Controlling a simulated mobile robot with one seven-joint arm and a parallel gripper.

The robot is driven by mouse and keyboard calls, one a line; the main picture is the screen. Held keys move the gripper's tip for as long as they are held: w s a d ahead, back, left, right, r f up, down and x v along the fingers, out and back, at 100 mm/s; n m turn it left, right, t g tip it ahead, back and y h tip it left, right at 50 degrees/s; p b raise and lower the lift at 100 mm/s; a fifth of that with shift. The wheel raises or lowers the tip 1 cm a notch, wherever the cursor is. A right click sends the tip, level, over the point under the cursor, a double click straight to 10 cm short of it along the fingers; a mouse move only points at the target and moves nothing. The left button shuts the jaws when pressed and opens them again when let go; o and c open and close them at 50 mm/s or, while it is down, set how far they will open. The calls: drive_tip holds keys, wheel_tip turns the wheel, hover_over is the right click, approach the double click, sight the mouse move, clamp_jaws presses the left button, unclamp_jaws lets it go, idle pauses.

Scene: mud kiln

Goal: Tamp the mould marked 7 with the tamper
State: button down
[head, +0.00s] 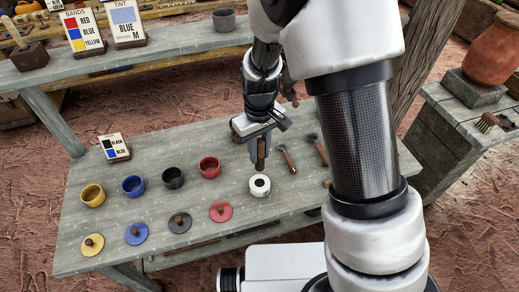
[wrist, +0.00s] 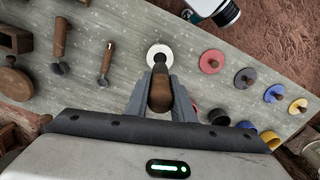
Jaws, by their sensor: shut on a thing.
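My gripper (head: 262,140) is shut on a brown wooden handle (head: 261,152). No mould with a readable 7 shows in either view.
Yellow (head: 93,195), blue (head: 133,186), black (head: 173,178) and red (head: 210,167) cups stand left, with matching knobbed discs, such as the red one (head: 220,212), in front. Wooden-handled tools (head: 287,159) lie right. A sign (head: 115,148) stands at the back left.

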sight(259, 168)
drive_tip(key=shift+f+b, duration=2.75)
drive_tip(key=shift+f, duration=1.15)
drive_tip(key=shift+f+b, duration=0.7)
drive_tip(key=shift+f, duration=0.1)
drive_tip(key=shift+r+p, duration=3)
drive_tip(key=shift+r, duration=1.35)
